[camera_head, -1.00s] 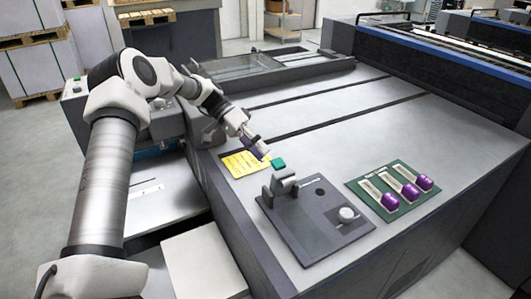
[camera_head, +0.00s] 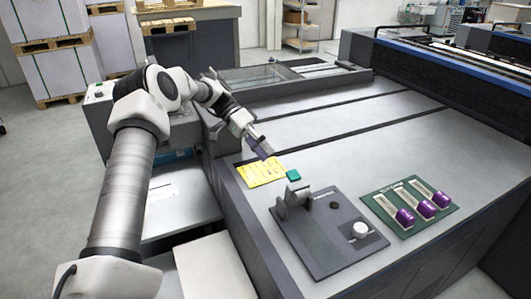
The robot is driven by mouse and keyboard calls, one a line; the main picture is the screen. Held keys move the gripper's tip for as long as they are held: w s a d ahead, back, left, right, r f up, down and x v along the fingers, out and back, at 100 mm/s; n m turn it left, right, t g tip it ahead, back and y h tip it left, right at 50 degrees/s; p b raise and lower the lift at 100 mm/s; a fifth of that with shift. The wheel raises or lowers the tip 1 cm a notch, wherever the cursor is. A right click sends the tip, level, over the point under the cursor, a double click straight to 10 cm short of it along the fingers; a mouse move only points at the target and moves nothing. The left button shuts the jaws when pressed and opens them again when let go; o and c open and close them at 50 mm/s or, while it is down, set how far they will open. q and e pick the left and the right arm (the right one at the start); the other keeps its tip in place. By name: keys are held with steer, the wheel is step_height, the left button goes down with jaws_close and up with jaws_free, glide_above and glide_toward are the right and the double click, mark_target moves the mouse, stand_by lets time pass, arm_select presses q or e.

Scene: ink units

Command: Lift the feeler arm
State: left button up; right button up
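A dark grey fixture plate (camera_head: 318,246) lies on the light bench top. A grey upright piece (camera_head: 294,201), apparently the feeler arm, stands at its back left corner. A round light knob (camera_head: 360,230) is near its right side. My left gripper (camera_head: 262,150) is above the bench, behind the fixture, over the far edge of a yellow sheet (camera_head: 258,174), and apart from the grey piece. A dark purplish part shows at its fingertips. I cannot tell whether it is a finger or a held thing. My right gripper is not in view.
A small green block (camera_head: 293,176) sits between the yellow sheet and fixture. The bench top (camera_head: 370,145) behind is clear.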

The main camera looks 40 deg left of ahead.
arm_select(q)
steer(key=v, duration=0.6)
steer(key=shift+a, duration=0.2)
steer(key=shift+r, duration=0.15)
